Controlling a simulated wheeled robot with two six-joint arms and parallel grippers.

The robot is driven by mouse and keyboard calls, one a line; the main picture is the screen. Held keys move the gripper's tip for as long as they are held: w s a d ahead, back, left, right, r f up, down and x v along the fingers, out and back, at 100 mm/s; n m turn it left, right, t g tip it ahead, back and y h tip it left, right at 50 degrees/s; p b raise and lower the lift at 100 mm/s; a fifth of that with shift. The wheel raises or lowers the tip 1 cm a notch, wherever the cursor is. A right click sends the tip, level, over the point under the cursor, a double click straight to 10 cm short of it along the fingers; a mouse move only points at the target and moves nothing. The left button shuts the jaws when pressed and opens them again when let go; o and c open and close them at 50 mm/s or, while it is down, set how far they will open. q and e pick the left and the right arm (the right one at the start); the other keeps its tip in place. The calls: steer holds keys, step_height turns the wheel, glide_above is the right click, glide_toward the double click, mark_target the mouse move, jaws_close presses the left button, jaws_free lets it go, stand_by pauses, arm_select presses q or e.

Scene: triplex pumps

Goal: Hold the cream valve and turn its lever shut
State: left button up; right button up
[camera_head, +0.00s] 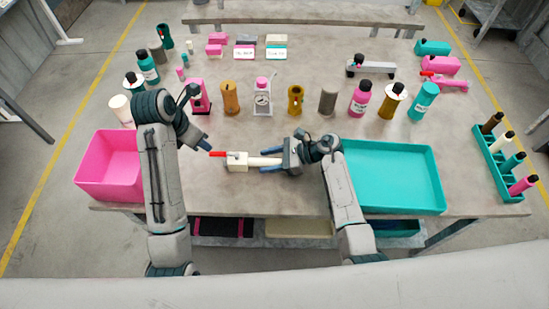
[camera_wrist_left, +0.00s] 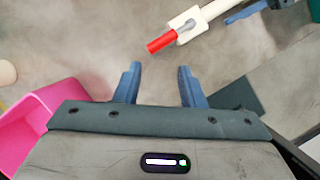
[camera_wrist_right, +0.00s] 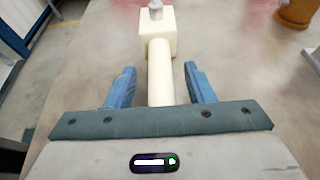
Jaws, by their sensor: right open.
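The cream valve (camera_head: 238,163) lies on the table at the front middle, its cream pipe pointing right. Its red lever (camera_head: 218,154) sticks out to the left. In the right wrist view the valve body (camera_wrist_right: 158,36) is ahead and its pipe (camera_wrist_right: 161,75) lies between the open fingers. My right gripper (camera_head: 268,161) is open around the pipe, with gaps on both sides. My left gripper (camera_head: 207,146) is at the lever's left end. In the left wrist view my left gripper (camera_wrist_left: 157,82) is open and empty, with the red lever (camera_wrist_left: 161,41) beyond its fingertips.
A pink bin (camera_head: 108,187) stands left and a teal tray (camera_head: 430,190) right. Several bottles and parts, including a brown cylinder (camera_head: 230,99) and a white gauge stand (camera_head: 263,103), stand behind the valve. A teal rack (camera_head: 487,155) is far right. Bare table lies around the valve.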

mark_target(215, 153)
arm_select(q)
steer(key=shift+o, duration=0.2)
arm_select(e)
jaws_close()
arm_select(q)
steer(key=w+f+m, duration=0.1)
steer(key=f+m, duration=0.2)
steer(key=d+f+m+h, duration=0.1)
steer(key=f+m, duration=0.2)
steer(key=m, duration=0.1)
steer(key=w+f+m+g+h, duration=0.1)
steer(key=f+m, duration=0.1)
steer(key=m, duration=0.2)
steer(key=shift+w+d+f, duration=0.3)
steer(key=shift+d+f, duration=0.1)
stand_by(0.3)
jaws_close()
